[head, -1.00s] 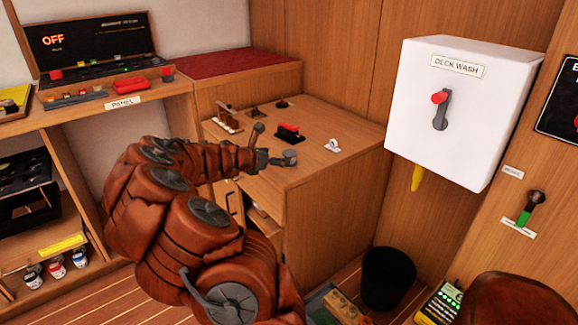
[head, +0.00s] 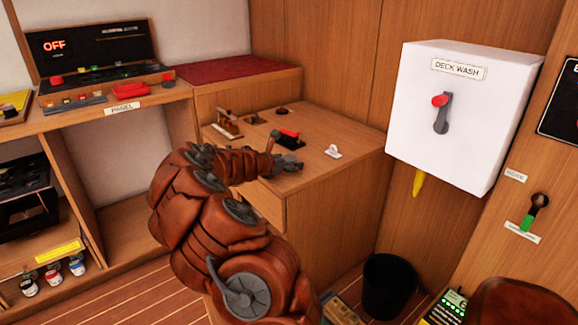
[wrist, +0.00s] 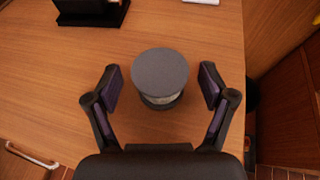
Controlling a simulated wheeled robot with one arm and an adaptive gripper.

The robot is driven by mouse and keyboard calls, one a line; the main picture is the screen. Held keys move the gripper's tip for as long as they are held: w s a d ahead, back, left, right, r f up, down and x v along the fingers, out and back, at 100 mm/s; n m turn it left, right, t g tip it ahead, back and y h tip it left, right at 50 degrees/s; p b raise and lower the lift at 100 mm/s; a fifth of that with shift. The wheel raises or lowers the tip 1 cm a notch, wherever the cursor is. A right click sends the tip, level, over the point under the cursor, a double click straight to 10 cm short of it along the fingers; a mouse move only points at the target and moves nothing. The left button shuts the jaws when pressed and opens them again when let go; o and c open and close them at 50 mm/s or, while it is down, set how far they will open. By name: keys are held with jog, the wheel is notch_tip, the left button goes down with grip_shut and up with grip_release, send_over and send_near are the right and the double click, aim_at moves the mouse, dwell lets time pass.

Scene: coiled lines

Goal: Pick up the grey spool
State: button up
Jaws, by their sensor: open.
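The grey spool (wrist: 160,75) stands upright on the wooden counter top, with its round dark grey top facing the wrist camera and a pale band showing below it. My gripper (wrist: 162,84) is open, with one finger on each side of the spool. Gaps show between both fingers and the spool, and neither finger appears to touch it. In the head view my gripper (head: 286,165) is low over the counter's front edge. There the spool blends with the gripper and is hard to tell apart.
On the counter (head: 345,172), a black block with a red top (head: 288,137) stands behind the gripper, and a small white fitting (head: 333,152) lies to the right. A white deck wash box (head: 455,118) hangs at right. A black bin (head: 388,287) stands on the floor.

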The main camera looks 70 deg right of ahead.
aim_at(288, 159)
jog(key=shift+d, duration=0.1)
jog(key=shift+c, duration=0.4)
jog(key=c, duration=1.2)
jog(key=shift+r, duration=0.5)
notch_tip(288, 159, up, 3)
jog(key=shift+r+p, duration=0.1)
jog(key=shift+p, duration=0.6)
jog(key=s+a, duration=0.1)
jog(key=a, duration=0.4)
jog(key=s+a, duration=0.2)
jog(key=a, duration=0.3)
jog(key=s+a+r+p, duration=0.1)
jog(key=s+a, duration=0.1)
jog(key=a, duration=0.3)
jog(key=shift+s, duration=0.2)
